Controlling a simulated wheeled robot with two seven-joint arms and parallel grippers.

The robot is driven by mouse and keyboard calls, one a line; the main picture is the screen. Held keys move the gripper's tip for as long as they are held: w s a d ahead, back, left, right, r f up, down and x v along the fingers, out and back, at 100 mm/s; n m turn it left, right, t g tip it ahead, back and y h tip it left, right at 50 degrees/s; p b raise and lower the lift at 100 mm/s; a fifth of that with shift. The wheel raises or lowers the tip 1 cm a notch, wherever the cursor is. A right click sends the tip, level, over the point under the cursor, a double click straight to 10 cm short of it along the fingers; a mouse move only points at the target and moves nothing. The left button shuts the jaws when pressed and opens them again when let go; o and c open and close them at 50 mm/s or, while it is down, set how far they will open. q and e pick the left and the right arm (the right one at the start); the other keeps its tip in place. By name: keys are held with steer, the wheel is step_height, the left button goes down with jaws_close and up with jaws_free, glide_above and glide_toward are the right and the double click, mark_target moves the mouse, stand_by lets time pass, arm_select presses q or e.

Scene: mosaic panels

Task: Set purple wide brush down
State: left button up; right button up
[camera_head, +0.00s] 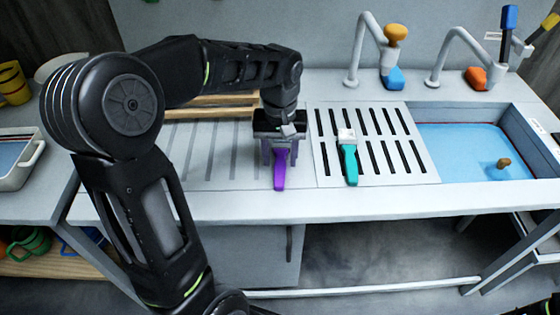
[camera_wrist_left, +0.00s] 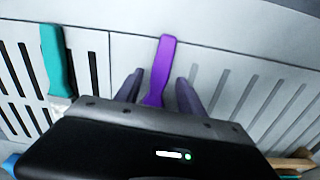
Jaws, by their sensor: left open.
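The purple wide brush (camera_head: 280,170) lies on the grooved drainboard of the counter, its handle pointing to the front edge. My left gripper (camera_head: 279,153) is above it, pointing down, with one finger on each side of the brush. In the left wrist view, the purple handle (camera_wrist_left: 161,68) shows between the two open fingers (camera_wrist_left: 157,90), with a gap on both sides. The brush's head end is hidden behind the gripper body. My right gripper is in neither view.
A teal brush (camera_head: 349,160) lies to the right on the slotted drain panel (camera_head: 405,150). Farther right is a water-filled sink (camera_head: 455,150) with a small brown object. Wooden slats (camera_head: 212,106) lie behind the drainboard. Two faucets (camera_head: 365,45) stand at the back. The front counter strip is clear.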

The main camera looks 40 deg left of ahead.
mark_target(280, 166)
arm_select(q)
step_height(280, 166, up, 6)
steer(key=shift+f, duration=0.15)
steer(key=shift+w+f, duration=0.1)
stand_by(0.5)
